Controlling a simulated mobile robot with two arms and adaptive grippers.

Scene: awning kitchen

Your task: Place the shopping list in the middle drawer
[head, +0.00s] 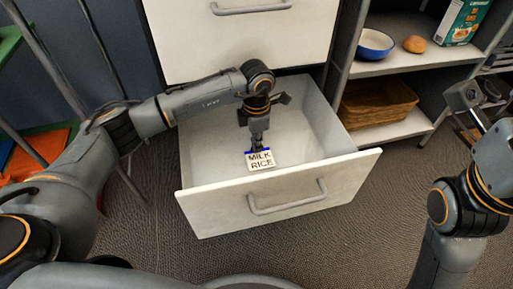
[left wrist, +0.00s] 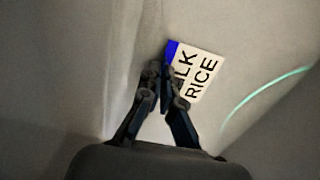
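The shopping list (head: 261,161) is a small white card with a blue top edge, reading MILK RICE. It is inside the open drawer (head: 281,186), near its front panel. My left gripper (head: 257,148) reaches down into the drawer and its fingers are shut on the blue edge of the list. In the left wrist view, the fingertips (left wrist: 162,72) meet at the blue edge of the list (left wrist: 197,75), hiding part of MILK. Whether the card touches the drawer floor is unclear. My right gripper is partly seen at the right edge; its fingers are not clear.
A closed drawer front (head: 240,40) is above the open drawer. Shelves on the right hold a blue bowl (head: 375,44), a bun (head: 415,44), a carton (head: 462,22) and a wicker basket (head: 378,103). The rest of the drawer's inside looks empty.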

